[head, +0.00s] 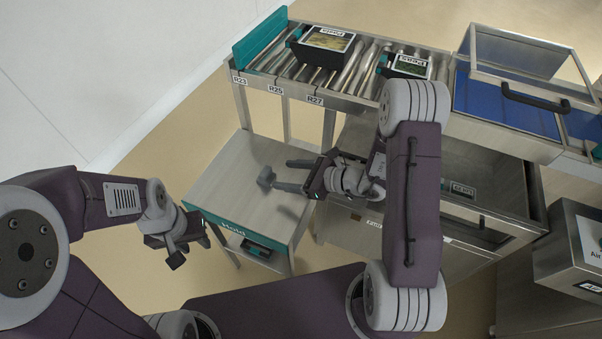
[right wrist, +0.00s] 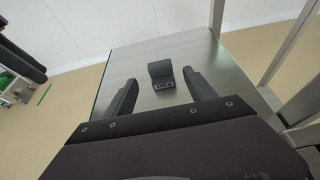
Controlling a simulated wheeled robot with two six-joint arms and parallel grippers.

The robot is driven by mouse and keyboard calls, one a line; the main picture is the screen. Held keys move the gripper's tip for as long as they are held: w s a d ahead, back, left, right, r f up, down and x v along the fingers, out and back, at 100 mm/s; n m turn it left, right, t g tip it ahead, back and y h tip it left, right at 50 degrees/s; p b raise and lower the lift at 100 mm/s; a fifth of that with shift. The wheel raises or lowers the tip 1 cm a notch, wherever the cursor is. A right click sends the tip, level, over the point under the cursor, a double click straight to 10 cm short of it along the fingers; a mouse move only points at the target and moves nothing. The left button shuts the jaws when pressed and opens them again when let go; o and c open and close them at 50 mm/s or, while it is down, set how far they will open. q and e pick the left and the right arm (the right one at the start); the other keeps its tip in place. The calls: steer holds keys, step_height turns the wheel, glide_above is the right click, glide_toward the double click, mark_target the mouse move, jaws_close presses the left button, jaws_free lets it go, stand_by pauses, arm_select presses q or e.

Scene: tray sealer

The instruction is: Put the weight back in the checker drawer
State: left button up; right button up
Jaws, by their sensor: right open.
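The weight, a small dark grey block with a white-marked label on its front, stands on the grey table top in the right wrist view (right wrist: 161,72). In the head view it is a small grey shape (head: 266,177) on the table marked "Hold". My right gripper (head: 293,175) is open over that table, its fingers pointing at the weight. In the right wrist view the weight lies just beyond and between the fingertips (right wrist: 160,95), apart from both. My left gripper (head: 189,250) is open and empty, left of the table.
The Hold table (head: 235,160) is otherwise clear on top; a dark tray (head: 257,249) lies on its lower shelf. Behind it, a roller conveyor (head: 285,62) carries dark trays (head: 327,40). A blue machine with a clear lid (head: 508,100) stands at right.

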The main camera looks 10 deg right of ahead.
steer(key=v, duration=0.6)
steer(key=s+a+n+g, duration=0.1)
steer(key=s+n+g, duration=0.1)
steer(key=s, duration=0.1)
steer(key=s+a+n+g, duration=0.2)
steer(key=n, duration=0.1)
steer(key=s+a+n+g, duration=0.1)
steer(key=s+n+g, duration=0.1)
steer(key=s, duration=0.1)
steer(key=shift+s+a, duration=0.3)
steer(key=shift+a, duration=0.1)
steer(key=s+d+n+g+h, duration=0.1)
steer(key=s+n+g+h, duration=0.2)
steer(key=s+n, duration=0.3)
steer(key=w+d+n+t+h, duration=0.2)
steer(key=d+n+h, duration=0.5)
steer(key=n, duration=0.5)
steer(key=shift+d+r+h, duration=0.35)
steer(key=shift+d+h, duration=0.05)
steer(key=shift+d, duration=0.7)
steer(key=shift+o, duration=0.4)
